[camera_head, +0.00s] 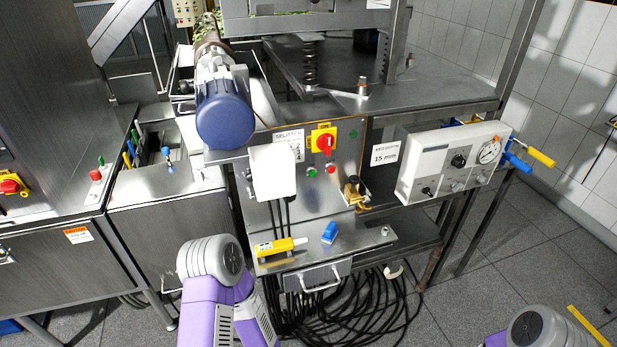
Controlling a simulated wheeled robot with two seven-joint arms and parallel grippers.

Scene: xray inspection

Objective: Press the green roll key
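A small round green button (311,172) sits on the upright steel control panel (345,160) in the middle of the head view. It is beside a red button (331,170), below a yellow plate with a red rotary switch (323,142). Another green button (101,161) stands on a small box on the left machine. No lettering is readable that tells which one is the roll key. My purple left arm shows at the lower middle and part of my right arm at the lower right, both apart from the panel. Neither gripper is in view.
A shelf (370,240) juts out below the panel, with a yellow pendant (275,246) and a blue item (330,232) on it. A white gauge box (452,165) stands to the right. Coiled black cables (345,318) lie on the floor. Open floor lies at the right.

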